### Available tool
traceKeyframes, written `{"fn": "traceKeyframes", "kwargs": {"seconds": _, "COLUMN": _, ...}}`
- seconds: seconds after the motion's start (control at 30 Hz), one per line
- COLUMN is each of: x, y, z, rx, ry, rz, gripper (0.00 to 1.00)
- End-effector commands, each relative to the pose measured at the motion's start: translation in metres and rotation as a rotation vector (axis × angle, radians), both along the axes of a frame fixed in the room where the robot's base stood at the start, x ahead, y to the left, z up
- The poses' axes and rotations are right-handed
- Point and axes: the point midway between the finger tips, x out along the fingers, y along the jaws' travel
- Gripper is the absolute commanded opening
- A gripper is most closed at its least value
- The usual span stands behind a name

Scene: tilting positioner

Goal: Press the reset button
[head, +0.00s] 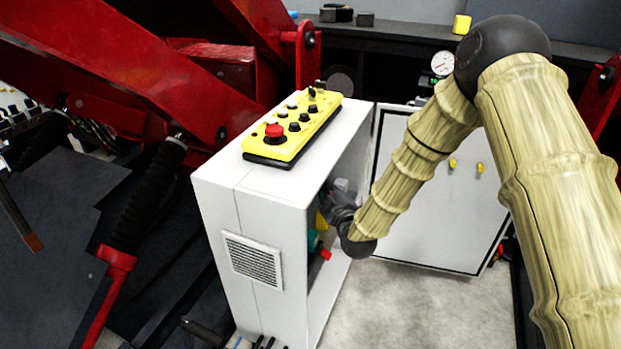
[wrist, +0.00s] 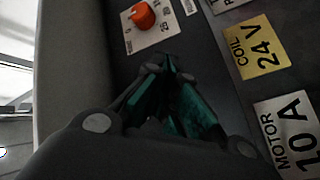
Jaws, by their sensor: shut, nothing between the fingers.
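My gripper (wrist: 169,66) is shut and empty in the wrist view, its teal fingers close to a dark panel face. In the head view my arm reaches through the open side of a white cabinet (head: 215,210), and the gripper is mostly hidden inside it. An orange knob (wrist: 143,15) on a white scale plate sits just beyond and left of the fingertips. I cannot make out a button marked reset in either view; the fingers cover part of the panel. Whether the fingertips touch the panel I cannot tell.
A yellow control box (head: 312,128) with a red button tops the cabinet. The open cabinet door (head: 432,215) stands behind my forearm. Red machine arms (head: 120,60) are at left.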

Motion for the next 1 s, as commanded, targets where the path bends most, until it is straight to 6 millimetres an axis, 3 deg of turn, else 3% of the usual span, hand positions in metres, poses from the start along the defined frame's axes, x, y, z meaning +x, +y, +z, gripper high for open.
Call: {"fn": "traceKeyframes", "kwargs": {"seconds": 1.0, "x": 0.0025, "y": 0.008, "z": 0.0, "rx": 0.0, "ry": 0.0, "rz": 0.0, "gripper": 0.0}}
